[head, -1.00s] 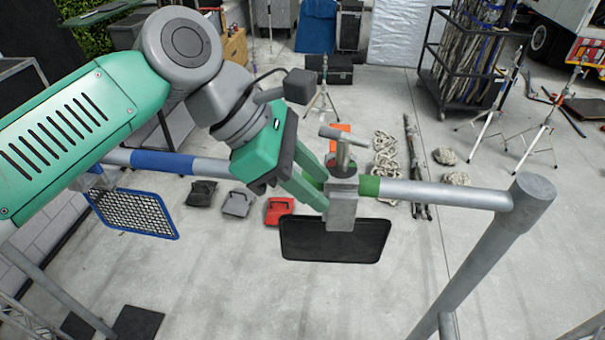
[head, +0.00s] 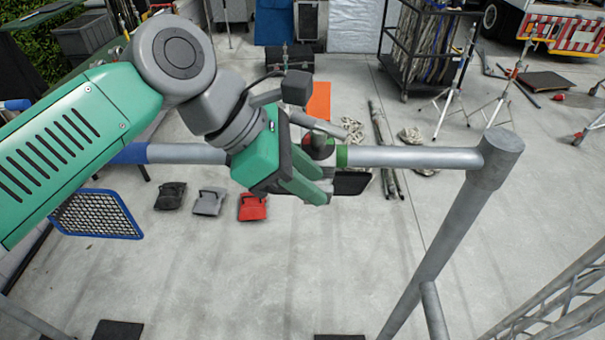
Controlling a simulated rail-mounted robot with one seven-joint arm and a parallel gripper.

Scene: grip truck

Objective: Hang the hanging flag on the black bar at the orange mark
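My gripper (head: 312,190) is at the middle of a grey horizontal bar (head: 415,157), just in front of and below its green mark (head: 342,156). Its green fingers point down and right; I cannot tell whether they are apart or shut on something. A small part of a black flat panel (head: 352,184), perhaps the hanging flag, shows just right of the fingertips and below the bar. The rest of it is hidden. I see no black bar or orange mark on the bar.
A blue-framed mesh panel (head: 97,214) is below the bar's blue end (head: 130,154). A grey post (head: 440,245) carries the right end. Black, grey and red (head: 252,207) bags and an orange sheet (head: 318,101) lie on the floor. Open floor lies in front.

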